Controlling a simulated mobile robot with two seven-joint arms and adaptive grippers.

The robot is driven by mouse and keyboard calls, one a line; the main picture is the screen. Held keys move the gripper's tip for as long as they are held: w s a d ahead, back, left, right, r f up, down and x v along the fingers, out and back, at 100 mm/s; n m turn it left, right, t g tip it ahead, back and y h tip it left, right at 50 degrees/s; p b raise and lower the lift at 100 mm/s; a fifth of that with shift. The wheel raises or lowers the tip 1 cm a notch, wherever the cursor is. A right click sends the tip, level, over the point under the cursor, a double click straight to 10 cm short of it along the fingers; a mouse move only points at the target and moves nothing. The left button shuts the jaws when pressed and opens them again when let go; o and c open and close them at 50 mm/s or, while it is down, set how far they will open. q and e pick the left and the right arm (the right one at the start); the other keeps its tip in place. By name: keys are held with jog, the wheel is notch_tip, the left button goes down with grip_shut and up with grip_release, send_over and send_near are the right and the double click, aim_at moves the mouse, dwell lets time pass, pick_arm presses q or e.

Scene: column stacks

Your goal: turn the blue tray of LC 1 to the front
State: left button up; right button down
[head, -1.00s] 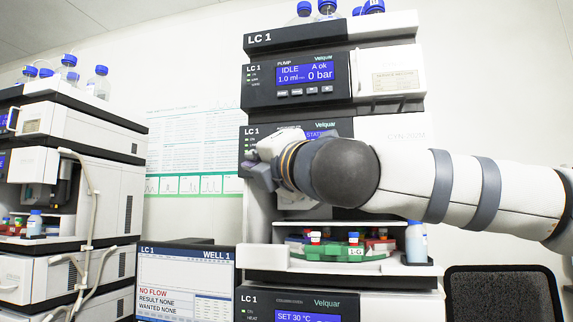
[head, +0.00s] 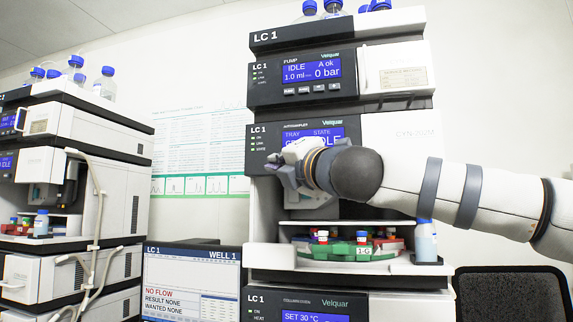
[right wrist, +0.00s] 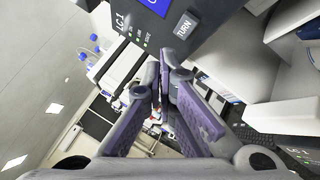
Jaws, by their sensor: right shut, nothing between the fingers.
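LC 1's autosampler (head: 262,160) is the middle module of the stack, with a blue display (head: 322,135) partly covered by my arm. Its tray carousel (head: 345,252) sits in the open bay below, with the green section marked 1-G at the front. Red shows behind at right and a small bluish part at left. My right gripper (head: 274,166) is shut and empty in front of the panel, below the display. In the right wrist view its purple-padded fingers (right wrist: 165,88) are close together, and the TURN button (right wrist: 185,26) lies above them. My left gripper is out of view.
A pump module (head: 300,80) with bottles on top stands above. A capped bottle (head: 426,242) stands right of the carousel. A monitor (head: 190,285) stands at lower left, a black chair (head: 510,292) at lower right. Another stack (head: 75,200) is at left.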

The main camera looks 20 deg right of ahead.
jog(key=shift+w+d, duration=0.4)
jog(key=shift+w, duration=0.15)
jog(key=shift+w+d, duration=0.1)
dwell(1.0)
jog(key=shift+w+d, duration=0.15)
jog(key=shift+w, duration=0.1)
jog(key=shift+w+d, duration=0.2)
jog(key=shift+w, duration=0.1)
dwell(0.6)
dwell(0.4)
jog(key=shift+s+a, duration=0.45)
jog(key=shift+s, duration=0.25)
jog(key=shift+s+a, duration=0.7)
jog(key=shift+s, duration=0.35)
jog(key=shift+s+a, duration=0.7)
jog(key=shift+s, duration=0.3)
